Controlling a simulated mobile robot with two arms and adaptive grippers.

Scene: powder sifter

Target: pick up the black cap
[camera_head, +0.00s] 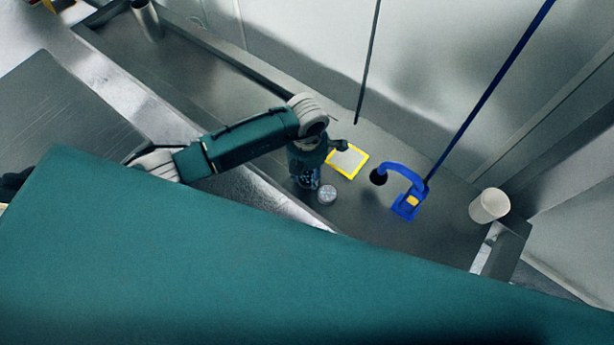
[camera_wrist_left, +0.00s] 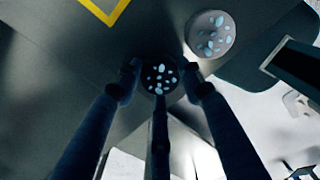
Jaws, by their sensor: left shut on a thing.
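The black cap (camera_wrist_left: 159,76), a dark round disc with pale blue spots, sits between the fingertips of my left gripper (camera_wrist_left: 160,82) in the left wrist view. The fingers are closed on it. In the head view, my left gripper (camera_head: 307,178) points down over the grey bench, and I cannot make out the cap there. A grey disc with similar pale spots (camera_wrist_left: 210,33) lies beside the fingers, apart from the cap; it also shows in the head view (camera_head: 327,194). My right gripper is not in view.
A yellow-edged pad (camera_head: 347,161) lies just beyond my left gripper. To the right, a blue stand (camera_head: 407,200) with a black knob (camera_head: 378,177) stands on the bench. A white cup (camera_head: 489,206) is further right. A metal cylinder (camera_head: 147,18) stands at the far left.

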